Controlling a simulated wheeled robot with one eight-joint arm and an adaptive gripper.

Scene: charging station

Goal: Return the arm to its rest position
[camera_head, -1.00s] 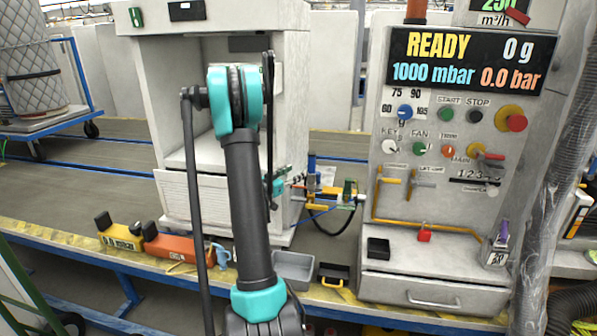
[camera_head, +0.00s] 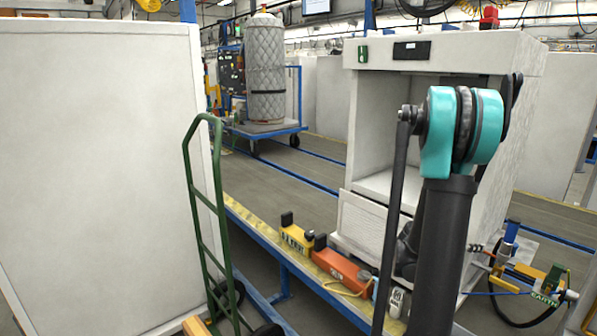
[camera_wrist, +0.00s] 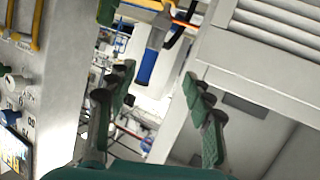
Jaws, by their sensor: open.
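My arm (camera_head: 445,230) rises at the right of the head view, bent at a teal joint (camera_head: 460,130), in front of the white open-fronted cabinet (camera_head: 520,140). My gripper is not clearly visible in the head view. In the wrist view my gripper (camera_wrist: 160,80) shows two green fingers spread well apart, with nothing between them. Beyond the fingers are the blue-handled fitting (camera_wrist: 147,66) and the cabinet's slatted front (camera_wrist: 275,30). The fingers appear apart from both.
A large white panel (camera_head: 90,170) and a green hand truck (camera_head: 217,220) stand at left. Yellow (camera_head: 297,237) and orange (camera_head: 340,268) tools lie on the bench edge. Hoses and valves (camera_head: 535,280) are at right. The wrist view shows a control panel (camera_wrist: 40,85) at left.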

